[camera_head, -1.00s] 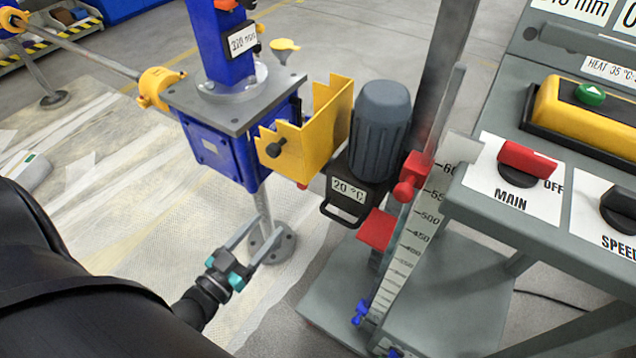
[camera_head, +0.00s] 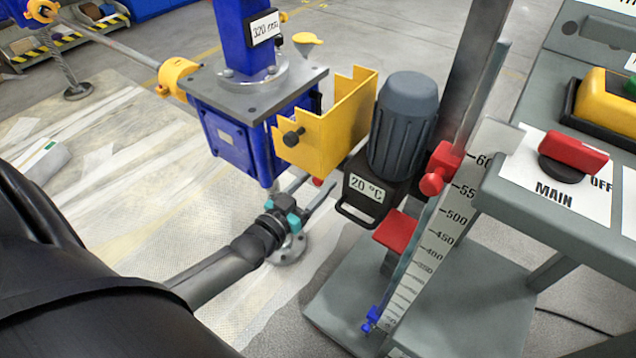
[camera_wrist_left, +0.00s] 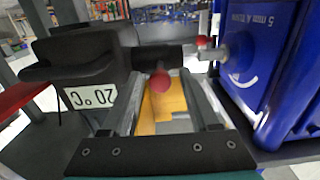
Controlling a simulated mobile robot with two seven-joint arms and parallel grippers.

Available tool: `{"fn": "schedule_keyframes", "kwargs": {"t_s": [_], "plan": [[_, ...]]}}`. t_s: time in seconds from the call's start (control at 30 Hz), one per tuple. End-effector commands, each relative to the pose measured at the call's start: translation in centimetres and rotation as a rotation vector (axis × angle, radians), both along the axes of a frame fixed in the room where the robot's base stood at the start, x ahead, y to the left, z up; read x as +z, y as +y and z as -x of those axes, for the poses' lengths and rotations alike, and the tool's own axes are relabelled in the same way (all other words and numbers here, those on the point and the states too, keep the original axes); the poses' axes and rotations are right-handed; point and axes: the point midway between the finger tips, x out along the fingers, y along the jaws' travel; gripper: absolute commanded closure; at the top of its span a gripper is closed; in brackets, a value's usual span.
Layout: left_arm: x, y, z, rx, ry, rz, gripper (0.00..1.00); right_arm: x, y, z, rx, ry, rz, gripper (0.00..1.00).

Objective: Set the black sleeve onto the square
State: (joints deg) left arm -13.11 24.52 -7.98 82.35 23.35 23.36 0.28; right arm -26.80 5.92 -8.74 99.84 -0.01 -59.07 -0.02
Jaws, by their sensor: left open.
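My left gripper (camera_head: 310,184) is open below the yellow guard, between the blue gearbox (camera_head: 235,140) and the grey motor (camera_head: 402,125). In the left wrist view the fingers of my left gripper (camera_wrist_left: 165,88) stand apart with a red knob (camera_wrist_left: 160,80) showing between them. Beyond them a black cylindrical part, seemingly the black sleeve (camera_wrist_left: 158,57), lies between the motor's black end and the gearbox. It is not in the jaws. A short metal shaft end, perhaps the square (camera_wrist_left: 213,54), sticks out of the gearbox (camera_wrist_left: 275,70); its shape is unclear. The guard hides both in the head view.
The yellow guard (camera_head: 335,125) is close above the gripper. The motor's black box with a "20 °C" label (camera_head: 365,186) and a red block (camera_head: 397,230) are to the right. A scale post and the control desk (camera_head: 545,215) stand further right.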

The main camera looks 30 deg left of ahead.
Motion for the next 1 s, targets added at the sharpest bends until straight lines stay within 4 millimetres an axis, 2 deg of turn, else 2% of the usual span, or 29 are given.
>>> {"fn": "schedule_keyframes", "kwargs": {"t_s": [0.13, 0.43, 0.9, 1.0], "plan": [[-0.03, -0.06, -0.69, 0.000, 0.000, 0.000, 0.39, 0.38, 0.01, -0.24, 0.000, -0.006, 0.000, 0.53], [0.00, -0.06, -0.78, 0.000, 0.001, 0.000, 0.39, 0.54, 0.03, -0.33, -0.001, -0.009, -0.001, 0.53], [-0.01, -0.05, -0.76, 0.000, 0.001, 0.000, 0.92, 0.54, 0.06, -0.35, -0.001, -0.009, -0.002, 0.53], [-0.01, -0.05, -0.75, 0.000, 0.001, 0.000, 1.00, 0.54, 0.06, -0.35, -0.001, -0.009, -0.002, 0.53]]}}
